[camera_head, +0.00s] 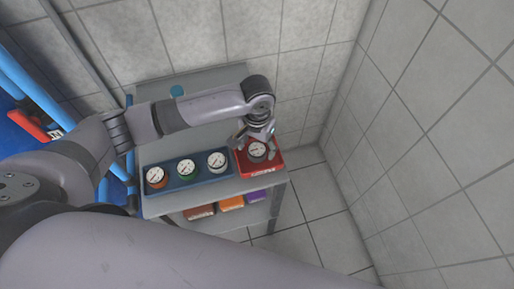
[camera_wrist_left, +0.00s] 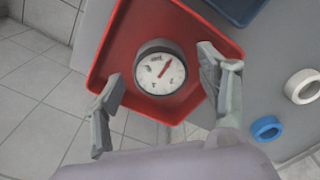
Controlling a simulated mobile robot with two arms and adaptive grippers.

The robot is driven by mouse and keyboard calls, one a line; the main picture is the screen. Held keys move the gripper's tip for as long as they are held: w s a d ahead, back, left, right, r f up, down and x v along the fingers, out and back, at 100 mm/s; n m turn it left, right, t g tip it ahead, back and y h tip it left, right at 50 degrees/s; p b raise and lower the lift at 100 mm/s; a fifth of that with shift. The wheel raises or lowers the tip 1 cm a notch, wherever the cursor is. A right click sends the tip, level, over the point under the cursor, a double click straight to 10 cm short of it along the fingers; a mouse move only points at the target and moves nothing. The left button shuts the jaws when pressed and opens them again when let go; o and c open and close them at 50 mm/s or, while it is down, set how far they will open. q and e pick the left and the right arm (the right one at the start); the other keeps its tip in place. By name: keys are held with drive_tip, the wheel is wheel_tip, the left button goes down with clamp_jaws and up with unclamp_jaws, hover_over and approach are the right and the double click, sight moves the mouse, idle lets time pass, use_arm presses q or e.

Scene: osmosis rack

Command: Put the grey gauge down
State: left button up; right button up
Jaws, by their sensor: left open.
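The grey gauge (camera_head: 257,150) sits in the red tray (camera_head: 275,170) at the right end of the shelf top. In the left wrist view the gauge (camera_wrist_left: 161,72) lies with its white dial and red needle facing the camera, inside the red tray (camera_wrist_left: 104,48). My left gripper (camera_head: 257,141) is just above the tray, with its fingers open on either side of the gauge. In the left wrist view gaps show between the gauge and both fingers (camera_wrist_left: 160,90). My right gripper is not in view.
A blue tray (camera_head: 172,186) with orange, green and white-grey gauges stands left of the red tray. Coloured boxes (camera_head: 231,204) lie on the lower shelf. A white ring (camera_wrist_left: 302,86) and a blue ring (camera_wrist_left: 266,128) lie near the red tray. Tiled walls (camera_head: 430,130) enclose the right side.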

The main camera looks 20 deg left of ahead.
sight(257, 149)
use_arm(q)
wheel_tip(257, 149, up, 10)
drive_tip(key=b, duration=0.1)
drive_tip(key=shift+r, duration=0.25)
idle(0.4)
